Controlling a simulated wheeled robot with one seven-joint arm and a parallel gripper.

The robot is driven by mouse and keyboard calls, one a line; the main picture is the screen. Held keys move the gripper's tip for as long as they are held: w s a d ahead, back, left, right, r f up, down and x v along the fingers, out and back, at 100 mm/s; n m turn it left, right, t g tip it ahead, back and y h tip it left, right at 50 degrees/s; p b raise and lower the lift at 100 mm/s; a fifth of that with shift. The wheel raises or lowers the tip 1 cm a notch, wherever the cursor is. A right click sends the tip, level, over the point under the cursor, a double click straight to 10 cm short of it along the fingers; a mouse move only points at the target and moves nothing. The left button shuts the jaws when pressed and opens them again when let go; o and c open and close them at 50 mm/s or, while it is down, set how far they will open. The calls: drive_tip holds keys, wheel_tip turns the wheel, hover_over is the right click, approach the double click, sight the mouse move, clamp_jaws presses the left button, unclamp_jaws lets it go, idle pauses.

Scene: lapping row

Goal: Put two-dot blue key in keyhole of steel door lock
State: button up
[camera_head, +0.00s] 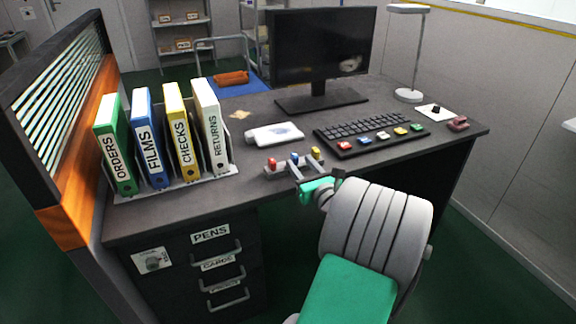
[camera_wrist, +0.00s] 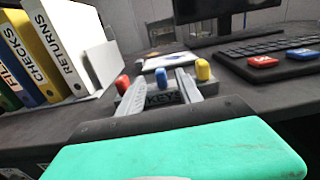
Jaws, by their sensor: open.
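A grey key rack marked KEYS (camera_wrist: 165,99) stands on the desk near its front edge. It holds a red key (camera_head: 272,163), a blue key (camera_head: 295,159) and a yellow key (camera_head: 315,153); their heads also show in the wrist view as red (camera_wrist: 122,83), blue (camera_wrist: 161,78) and yellow (camera_wrist: 203,70). Dots on the blue key are too small to tell. My gripper (camera_head: 307,166) is open and empty at the rack, its fingers pointing toward the blue key. A pale plate with a round lock (camera_head: 152,261) is on the desk's drawer front; its label is unreadable.
Several binders (camera_head: 180,137) stand in a holder on the left. Drawers with handles (camera_head: 220,271) are below.

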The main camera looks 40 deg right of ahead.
sight(292, 153)
drive_tip(key=shift+w+d, duration=0.15)
drive_tip(key=shift+w, duration=0.3)
drive_tip(key=b+x, duration=0.1)
drive_tip(key=x, duration=0.6)
drive_tip(key=shift+b, duration=0.4)
clamp_jaws()
